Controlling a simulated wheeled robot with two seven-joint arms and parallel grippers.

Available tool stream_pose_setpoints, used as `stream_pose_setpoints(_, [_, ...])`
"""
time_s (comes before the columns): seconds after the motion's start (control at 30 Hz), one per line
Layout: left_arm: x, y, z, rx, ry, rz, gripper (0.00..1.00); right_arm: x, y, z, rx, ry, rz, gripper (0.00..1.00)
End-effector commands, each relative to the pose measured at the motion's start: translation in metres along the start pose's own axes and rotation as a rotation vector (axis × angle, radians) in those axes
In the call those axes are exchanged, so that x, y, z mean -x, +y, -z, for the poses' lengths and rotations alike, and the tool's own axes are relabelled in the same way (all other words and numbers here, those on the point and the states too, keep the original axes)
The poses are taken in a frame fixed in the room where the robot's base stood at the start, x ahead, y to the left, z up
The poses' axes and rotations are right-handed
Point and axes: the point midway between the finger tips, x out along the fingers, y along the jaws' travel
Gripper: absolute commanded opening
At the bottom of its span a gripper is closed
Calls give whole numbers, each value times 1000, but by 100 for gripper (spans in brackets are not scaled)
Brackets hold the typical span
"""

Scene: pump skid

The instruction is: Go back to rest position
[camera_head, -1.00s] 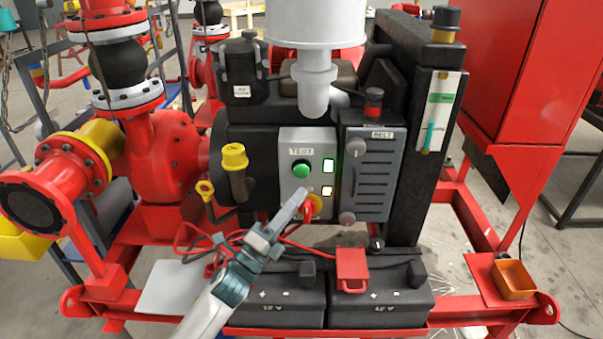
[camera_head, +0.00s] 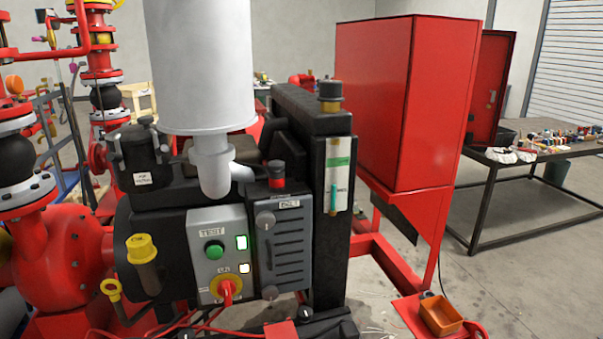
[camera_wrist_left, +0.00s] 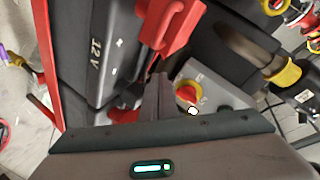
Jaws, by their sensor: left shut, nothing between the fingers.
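My left gripper (camera_wrist_left: 158,90) shows only in the left wrist view, where its fingers are together with nothing visible between them. It is near the 12 V battery (camera_wrist_left: 95,60) and its red clamp (camera_wrist_left: 165,30). The grey test panel (camera_head: 208,260) is in the head view, with a green button (camera_head: 214,250), two lit indicators and a red knob on a yellow ring (camera_head: 226,290). Neither arm shows in the head view.
A tall red cabinet (camera_head: 400,100) stands right of the pump. A dark table (camera_head: 500,165) with small items is at the far right. An orange tray (camera_head: 440,314) sits on the red frame. Open floor lies between the skid and the table.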

Motion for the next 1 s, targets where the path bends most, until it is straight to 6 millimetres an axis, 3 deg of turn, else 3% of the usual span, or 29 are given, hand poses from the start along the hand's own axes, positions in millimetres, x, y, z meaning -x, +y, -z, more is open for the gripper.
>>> stream_pose_setpoints(0.03, [16,19,-15,79,-67,-61,0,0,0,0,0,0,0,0])
stream_pose_setpoints(0.2, [73,76,-58,325,-301,-240,0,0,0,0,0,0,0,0])
stream_pose_setpoints(0.4, [128,116,-82,488,-493,-361,0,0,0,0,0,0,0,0])
stream_pose_setpoints(0.6, [171,141,-94,588,-633,-439,0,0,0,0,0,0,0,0])
stream_pose_setpoints(0.87, [223,164,-103,685,-793,-515,0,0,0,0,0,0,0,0])
stream_pose_setpoints(1.0, [205,180,-114,677,-794,-516,0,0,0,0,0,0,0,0])
